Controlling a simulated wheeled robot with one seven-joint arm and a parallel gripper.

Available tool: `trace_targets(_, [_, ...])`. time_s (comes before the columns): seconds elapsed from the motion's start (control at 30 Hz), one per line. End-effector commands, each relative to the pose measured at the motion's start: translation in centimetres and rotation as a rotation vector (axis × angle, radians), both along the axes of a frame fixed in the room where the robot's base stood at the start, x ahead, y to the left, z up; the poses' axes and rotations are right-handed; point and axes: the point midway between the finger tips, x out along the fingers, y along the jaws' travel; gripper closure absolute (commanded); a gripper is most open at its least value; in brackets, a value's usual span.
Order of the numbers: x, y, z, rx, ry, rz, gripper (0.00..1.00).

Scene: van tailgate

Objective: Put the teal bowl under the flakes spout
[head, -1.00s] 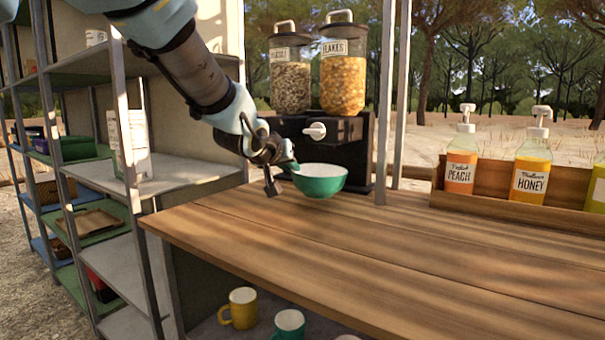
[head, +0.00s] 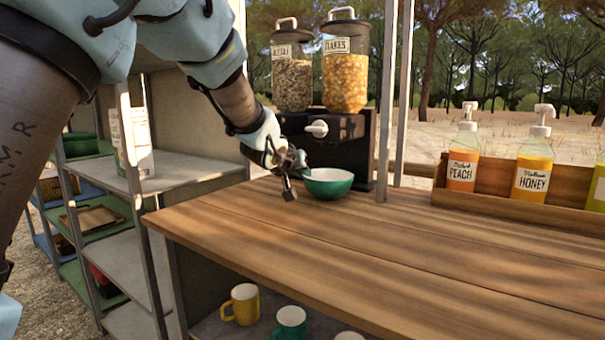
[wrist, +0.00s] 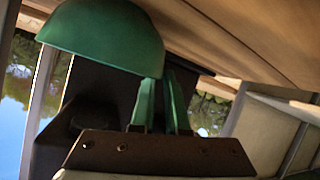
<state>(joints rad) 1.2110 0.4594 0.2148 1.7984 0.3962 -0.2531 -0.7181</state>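The teal bowl (head: 328,186), pale inside, is upright in front of the black dispenser base, at the counter's far side. I cannot tell whether its base touches the wood. My gripper (head: 298,165) is at its left rim. In the wrist view, the bowl (wrist: 105,35) sits at the fingertips (wrist: 160,85), its rim edge between the two green fingers, which look shut on it. The flakes canister (head: 345,80) is the right one on the dispenser (head: 345,140). The bowl stands in front of and below it; the flakes spout is not clearly distinguishable.
A second cereal canister (head: 292,78) stands left of the flakes, with a white knob (head: 317,128) below. A metal post (head: 388,100) rises right of the dispenser. Syrup bottles (head: 463,155) stand in a wooden rack (head: 485,203). The counter's front (head: 400,260) is clear. Mugs (head: 241,304) are below.

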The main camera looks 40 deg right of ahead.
Motion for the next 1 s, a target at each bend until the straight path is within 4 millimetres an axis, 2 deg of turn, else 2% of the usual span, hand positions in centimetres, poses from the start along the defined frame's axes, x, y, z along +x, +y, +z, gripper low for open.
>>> trace_targets(0.03, [0.0, 0.0, 0.0, 0.0, 0.0, 0.0, 0.8])
trace_targets(0.2, [0.0, 0.0, 0.0, 0.0, 0.0, 0.0, 0.62])
trace_targets(0.57, [-0.3, 0.5, 0.4, 0.0, 0.001, 0.0, 0.62])
trace_targets(0.67, [-0.9, 1.6, 1.0, -0.003, 0.002, 0.001, 0.62])
trace_targets(1.0, [-3.7, 6.9, 3.9, -0.003, 0.0, -0.001, 0.62])
